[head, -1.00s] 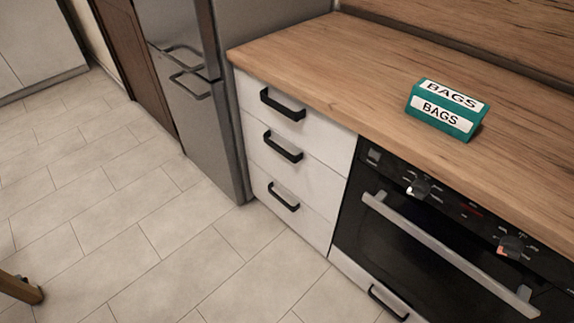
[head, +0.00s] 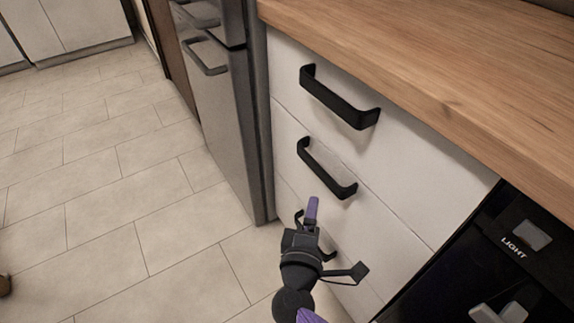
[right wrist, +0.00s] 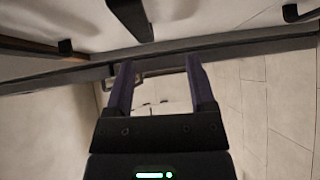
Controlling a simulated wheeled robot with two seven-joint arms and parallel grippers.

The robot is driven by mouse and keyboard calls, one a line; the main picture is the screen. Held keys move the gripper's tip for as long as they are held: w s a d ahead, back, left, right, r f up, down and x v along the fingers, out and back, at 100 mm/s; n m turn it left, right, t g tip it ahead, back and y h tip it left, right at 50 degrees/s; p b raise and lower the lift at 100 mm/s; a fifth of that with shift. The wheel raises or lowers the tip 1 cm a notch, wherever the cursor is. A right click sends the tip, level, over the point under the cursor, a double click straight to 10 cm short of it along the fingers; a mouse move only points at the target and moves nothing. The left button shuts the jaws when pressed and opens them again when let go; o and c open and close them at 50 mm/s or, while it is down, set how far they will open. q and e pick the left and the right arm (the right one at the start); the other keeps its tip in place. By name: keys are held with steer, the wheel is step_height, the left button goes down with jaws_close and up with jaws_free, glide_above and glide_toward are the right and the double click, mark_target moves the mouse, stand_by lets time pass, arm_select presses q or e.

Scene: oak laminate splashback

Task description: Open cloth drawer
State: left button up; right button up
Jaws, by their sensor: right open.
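A white drawer unit with a stack of drawers stands under the worktop, and every drawer seen is shut. The top drawer's black bar handle (head: 340,100) and the middle drawer's handle (head: 325,170) are clear to see. The lower drawer's handle is mostly hidden behind my right gripper. No label shows which drawer is the cloth drawer. My right gripper (head: 307,210) is in front of the drawers, just below the middle handle in the picture, apparently not holding anything. In the right wrist view its two purple fingers (right wrist: 160,80) are apart with nothing between them. My left gripper is out of view.
A wooden worktop (head: 440,75) overhangs the drawers. A steel fridge (head: 225,110) stands directly left of them, and a black oven (head: 500,260) to the right.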

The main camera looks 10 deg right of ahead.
mark_target(317, 172)
steer(key=shift+t+h, duration=0.3)
steer(key=shift+t, duration=0.1)
steer(key=x, duration=0.3)
steer(key=r+b+x, duration=0.1)
steer(key=x, duration=0.3)
steer(key=b+x, duration=0.1)
steer(key=x, duration=0.2)
steer(key=shift+w+a+r, duration=0.25)
steer(key=shift+r, duration=0.15)
steer(key=c, duration=0.5)
jaws_close()
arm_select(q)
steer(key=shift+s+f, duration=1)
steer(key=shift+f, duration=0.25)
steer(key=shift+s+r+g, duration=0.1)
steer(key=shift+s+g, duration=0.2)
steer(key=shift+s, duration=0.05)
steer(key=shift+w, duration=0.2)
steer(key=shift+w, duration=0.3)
